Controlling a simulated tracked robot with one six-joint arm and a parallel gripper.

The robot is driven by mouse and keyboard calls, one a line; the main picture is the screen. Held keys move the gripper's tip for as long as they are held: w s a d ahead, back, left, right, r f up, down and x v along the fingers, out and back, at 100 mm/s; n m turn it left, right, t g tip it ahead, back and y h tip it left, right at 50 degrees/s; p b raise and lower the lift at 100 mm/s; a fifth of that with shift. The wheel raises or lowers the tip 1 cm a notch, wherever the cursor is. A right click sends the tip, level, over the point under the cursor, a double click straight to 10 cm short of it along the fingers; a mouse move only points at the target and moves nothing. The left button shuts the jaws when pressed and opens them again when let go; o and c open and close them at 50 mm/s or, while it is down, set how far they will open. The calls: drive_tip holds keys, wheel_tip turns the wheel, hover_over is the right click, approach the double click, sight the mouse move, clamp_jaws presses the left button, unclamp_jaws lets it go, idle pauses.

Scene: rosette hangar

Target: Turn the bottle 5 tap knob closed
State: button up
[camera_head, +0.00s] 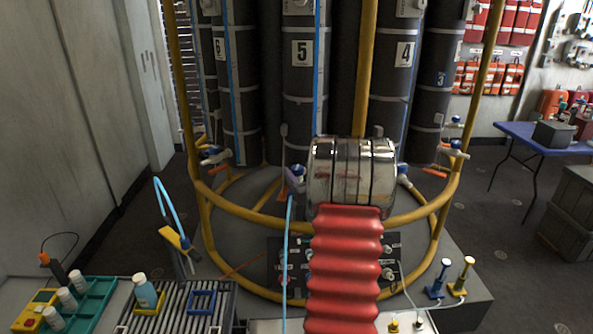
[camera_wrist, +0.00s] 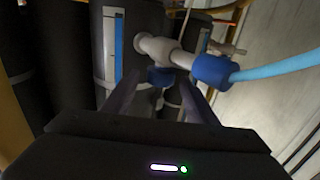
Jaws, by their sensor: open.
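Bottle 5 (camera_head: 302,80) is a dark cylinder with a white "5" label, in the middle of the ring in the head view. Its tap (camera_head: 297,172) is partly hidden behind my arm, with a light blue hose below. In the wrist view, a pale grey tap (camera_wrist: 165,50) with a blue collar (camera_wrist: 212,70) and the light blue hose (camera_wrist: 275,65) crosses above my gripper (camera_wrist: 162,98). A dark blue knob (camera_wrist: 160,76) lies between and just beyond the fingertips; contact cannot be told. My gripper is open; my arm hides it in the head view.
Yellow rails (camera_head: 330,227) ring the bottles. Bottle 4 (camera_head: 390,85) and bottle 6 (camera_head: 238,80) stand on either side, with other taps nearby. A slatted rack (camera_head: 210,312) and a teal tray (camera_head: 92,308) are at front left. A blue table (camera_head: 525,132) stands right.

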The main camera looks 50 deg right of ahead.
drive_tip(key=shift+x, duration=1.1)
drive_tip(key=shift+c, duration=0.3)
drive_tip(key=c, duration=0.9)
drive_tip(key=shift+a, duration=0.25)
drive_tip(key=shift+c, duration=0.4)
drive_tip(key=shift+d, duration=0.2)
